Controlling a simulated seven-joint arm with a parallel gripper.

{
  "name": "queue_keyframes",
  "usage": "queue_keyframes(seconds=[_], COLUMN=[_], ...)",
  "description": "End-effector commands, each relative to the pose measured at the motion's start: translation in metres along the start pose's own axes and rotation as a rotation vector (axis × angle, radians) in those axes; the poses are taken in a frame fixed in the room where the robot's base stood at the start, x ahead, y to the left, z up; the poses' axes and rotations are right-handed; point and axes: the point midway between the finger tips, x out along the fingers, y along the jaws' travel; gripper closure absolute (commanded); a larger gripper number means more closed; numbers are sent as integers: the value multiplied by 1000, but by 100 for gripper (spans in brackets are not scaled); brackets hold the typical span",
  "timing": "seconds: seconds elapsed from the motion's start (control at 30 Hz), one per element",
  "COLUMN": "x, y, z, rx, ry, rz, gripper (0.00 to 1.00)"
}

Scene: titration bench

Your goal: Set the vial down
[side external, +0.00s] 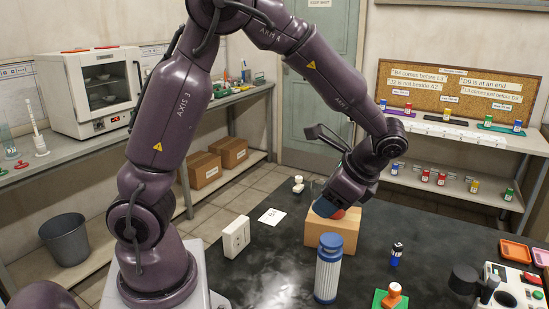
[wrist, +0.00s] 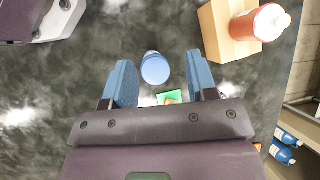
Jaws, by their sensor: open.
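My gripper (wrist: 160,62) is open in the wrist view, with its two blue fingers apart and nothing held between them. In the side view my gripper (side external: 325,206) is by the wooden block (side external: 332,236) and partly hides a red-orange vial (side external: 339,214) on it. In the wrist view the orange-red vial (wrist: 261,22) with a white top is on the wooden block (wrist: 222,32), to the right of the fingers and apart from them. Another small vial with a black cap (side external: 397,252) stands on the dark bench. I cannot tell which vial the task means.
A blue ribbed cylinder (side external: 327,272) stands in front of the block; its round top (wrist: 155,68) shows between the fingers. An orange piece (side external: 393,292) is on a green pad (side external: 377,302). A white box (side external: 236,238) stands left. Equipment (side external: 507,290) and trays fill the right corner.

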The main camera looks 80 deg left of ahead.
Motion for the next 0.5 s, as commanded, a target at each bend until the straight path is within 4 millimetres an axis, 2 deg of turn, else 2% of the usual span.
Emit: queue_keyframes(seconds=[0.03,0.2,0.5], x=[-12,-44,-77], y=[6,29,76], z=[15,51,103], rx=[-65,-281,-623], ry=[84,352,772], rz=[19,82,177], gripper=[47,47,47])
